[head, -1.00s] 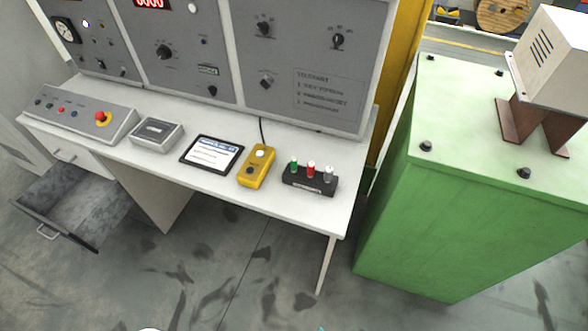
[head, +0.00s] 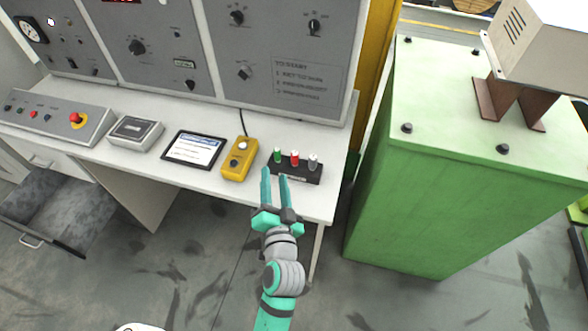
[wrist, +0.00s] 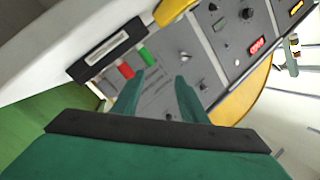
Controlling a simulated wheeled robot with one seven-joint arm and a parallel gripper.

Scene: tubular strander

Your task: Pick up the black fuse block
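The black fuse block (head: 311,177) sits upright near the front edge of the white desk. Green, red and white fuses stand in a row on its top. In the wrist view the fuse block (wrist: 82,70) is at the upper left, its pale label facing the camera. My gripper (head: 275,175) is open and empty, its two teal fingers pointing toward the desk at the block's front left. In the wrist view my gripper (wrist: 160,80) is to the right of the block and below it. The fingers appear apart from the block.
A yellow handheld box (head: 239,160) with a cable lies just left of the block. A tablet (head: 194,149) and a grey box (head: 135,132) lie farther left. The control panel (head: 270,60) rises behind. A green cabinet (head: 420,200) stands to the right.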

